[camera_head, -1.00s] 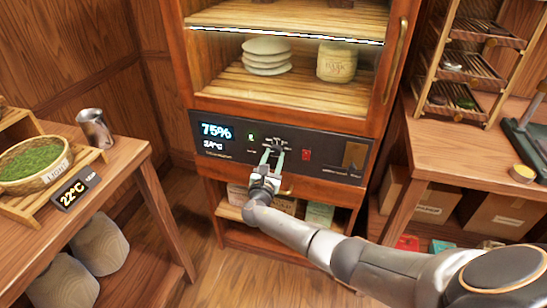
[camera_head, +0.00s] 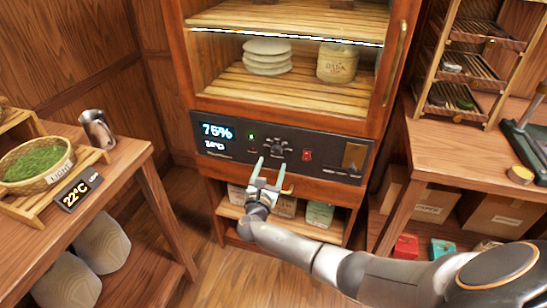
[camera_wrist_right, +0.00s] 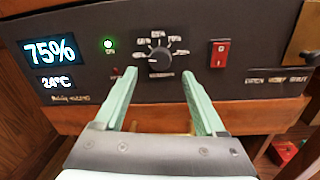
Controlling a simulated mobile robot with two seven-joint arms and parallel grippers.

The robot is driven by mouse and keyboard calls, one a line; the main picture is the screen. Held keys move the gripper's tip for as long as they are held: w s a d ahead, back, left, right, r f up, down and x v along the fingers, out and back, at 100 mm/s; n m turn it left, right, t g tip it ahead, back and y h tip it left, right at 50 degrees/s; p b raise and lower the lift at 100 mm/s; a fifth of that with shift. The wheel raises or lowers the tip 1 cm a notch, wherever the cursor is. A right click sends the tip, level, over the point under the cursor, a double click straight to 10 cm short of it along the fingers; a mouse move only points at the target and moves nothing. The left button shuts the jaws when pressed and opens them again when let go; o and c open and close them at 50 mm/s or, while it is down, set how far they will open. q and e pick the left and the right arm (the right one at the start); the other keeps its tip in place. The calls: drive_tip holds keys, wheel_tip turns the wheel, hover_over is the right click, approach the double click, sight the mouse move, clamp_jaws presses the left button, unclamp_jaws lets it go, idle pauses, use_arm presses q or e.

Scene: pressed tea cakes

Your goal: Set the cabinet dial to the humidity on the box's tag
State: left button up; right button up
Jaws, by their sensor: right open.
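The cabinet dial (camera_head: 278,149) is a dark round knob on the black control panel, with small percent marks around it. It also shows in the right wrist view (camera_wrist_right: 159,59); I cannot tell its exact setting. The lit display (camera_head: 217,131) left of it reads 75%, with 24°C below, clearer in the right wrist view (camera_wrist_right: 50,50). My right gripper (camera_head: 272,167) is open and empty, just below and in front of the dial, with pale green fingers apart from it. In the right wrist view the fingers (camera_wrist_right: 160,76) stand either side below the knob. No readable humidity tag shows. My left gripper is out of view.
A green light (camera_wrist_right: 108,44) and a red switch (camera_wrist_right: 220,53) flank the dial. Above is the glass cabinet with stacked pale cakes (camera_head: 267,57) and a wrapped labelled package (camera_head: 337,62). Side tables stand left (camera_head: 130,172) and right (camera_head: 460,150). Cardboard boxes (camera_head: 500,218) sit below right.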

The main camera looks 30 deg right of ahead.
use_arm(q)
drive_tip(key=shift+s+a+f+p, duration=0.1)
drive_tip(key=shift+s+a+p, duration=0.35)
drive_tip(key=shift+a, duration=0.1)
use_arm(e)
drive_tip(key=v, duration=0.8)
